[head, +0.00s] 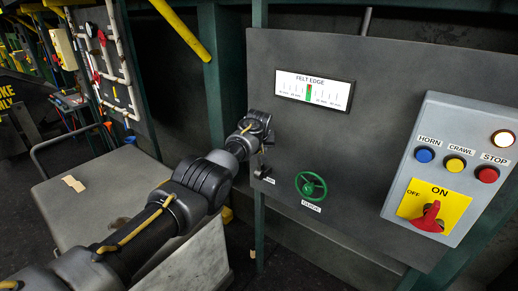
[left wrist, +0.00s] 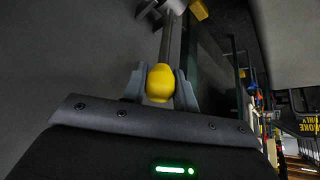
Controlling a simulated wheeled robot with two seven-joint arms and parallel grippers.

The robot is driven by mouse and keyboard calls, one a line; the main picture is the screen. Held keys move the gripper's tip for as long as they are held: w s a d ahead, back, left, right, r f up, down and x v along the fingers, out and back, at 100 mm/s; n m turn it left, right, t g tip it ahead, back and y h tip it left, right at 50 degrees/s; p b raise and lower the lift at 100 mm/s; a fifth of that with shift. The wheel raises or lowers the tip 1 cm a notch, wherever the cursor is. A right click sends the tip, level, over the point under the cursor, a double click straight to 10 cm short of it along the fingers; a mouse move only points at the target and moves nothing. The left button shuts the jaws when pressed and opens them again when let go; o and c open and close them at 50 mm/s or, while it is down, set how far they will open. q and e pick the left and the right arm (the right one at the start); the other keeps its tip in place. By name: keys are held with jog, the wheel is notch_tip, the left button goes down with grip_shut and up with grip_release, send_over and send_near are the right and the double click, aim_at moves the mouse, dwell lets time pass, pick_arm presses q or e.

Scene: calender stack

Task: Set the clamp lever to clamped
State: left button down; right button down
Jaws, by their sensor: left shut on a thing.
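The clamp lever shows in the left wrist view as a grey shaft (left wrist: 171,42) ending in a round yellow knob (left wrist: 161,82). My left gripper (left wrist: 160,90) is shut on the yellow knob, with one grey finger on each side. The knob is mostly hidden there by my wrist, and I cannot read the lever's setting. My right gripper is not in view.
The grey panel (head: 385,150) carries a FELT EDGE gauge (head: 315,90) and a green GUIDE handwheel (head: 311,186) close to the right of my gripper. A control box (head: 462,165) with buttons and a red switch (head: 430,217) is farther right. A grey cart (head: 95,190) stands left.

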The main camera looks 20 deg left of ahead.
pick_arm(q)
jog(key=shift+r, duration=0.1)
jog(key=c, duration=1.4)
grip_release()
jog(key=shift+w, duration=0.1)
jog(key=o, duration=0.3)
jog(key=shift+w, duration=0.1)
jog(key=shift+s+d+r, duration=0.1)
jog(key=shift+s+r, duration=0.25)
jog(key=shift+r, duration=0.2)
jog(key=b+v, duration=0.1)
jog(key=v, duration=0.8)
jog(key=shift+s+b, duration=0.15)
jog(key=shift+b, duration=0.2)
